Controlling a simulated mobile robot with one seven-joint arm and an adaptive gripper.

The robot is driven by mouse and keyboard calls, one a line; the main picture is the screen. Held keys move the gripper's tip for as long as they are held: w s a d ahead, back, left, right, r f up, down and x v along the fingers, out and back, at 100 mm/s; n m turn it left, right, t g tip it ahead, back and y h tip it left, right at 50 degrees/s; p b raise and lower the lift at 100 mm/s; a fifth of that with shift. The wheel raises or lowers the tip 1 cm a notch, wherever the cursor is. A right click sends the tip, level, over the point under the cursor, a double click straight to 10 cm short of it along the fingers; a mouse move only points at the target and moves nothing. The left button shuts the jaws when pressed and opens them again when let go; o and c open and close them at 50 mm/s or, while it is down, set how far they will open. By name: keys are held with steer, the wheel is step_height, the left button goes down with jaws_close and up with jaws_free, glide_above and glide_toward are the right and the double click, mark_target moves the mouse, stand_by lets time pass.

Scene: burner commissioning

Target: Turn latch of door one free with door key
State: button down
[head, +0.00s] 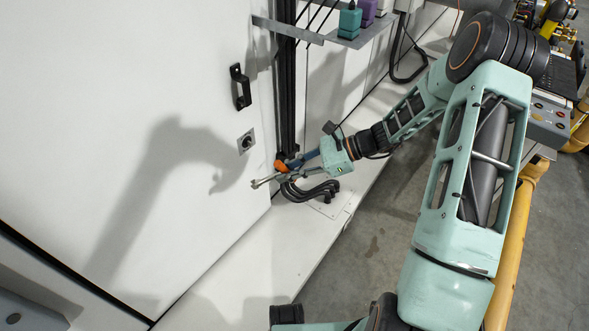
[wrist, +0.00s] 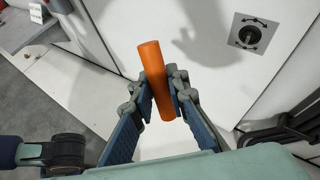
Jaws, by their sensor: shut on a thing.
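The door key shows its orange handle (head: 281,165) in the head view, and in the wrist view the orange handle (wrist: 150,62) stands between the fingers. My gripper (head: 287,168) is shut on this handle. A pale metal piece, apparently the key's shank (head: 264,181), points left toward the door. The latch (head: 246,141) is a black round socket on a square grey plate. In the wrist view the latch (wrist: 249,34) has curved arrows around it, up and right of my gripper (wrist: 166,88). The key is apart from the latch, below and right of it.
The white door (head: 120,110) has a black pull handle (head: 240,87) above the latch. A shelf (head: 325,37) with teal and purple blocks juts out above my gripper. Black cables (head: 310,192) loop up from the white ledge (head: 250,255) below. The space before the door is clear.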

steer(key=shift+w+d+f+m+t+p, duration=0.95)
steer(key=shift+w+f+m+t, duration=1.8)
steer(key=shift+m+t, duration=2.85)
steer(key=shift+n+t, duration=0.7)
steer(key=b+x, duration=0.2)
steer(key=x, duration=0.3)
steer(key=shift+s+a+f, duration=0.1)
steer(key=shift+a+f, duration=0.05)
steer(key=shift+a, duration=0.05)
steer(key=shift+x, duration=1.2)
steer(key=shift+s+a, duration=0.1)
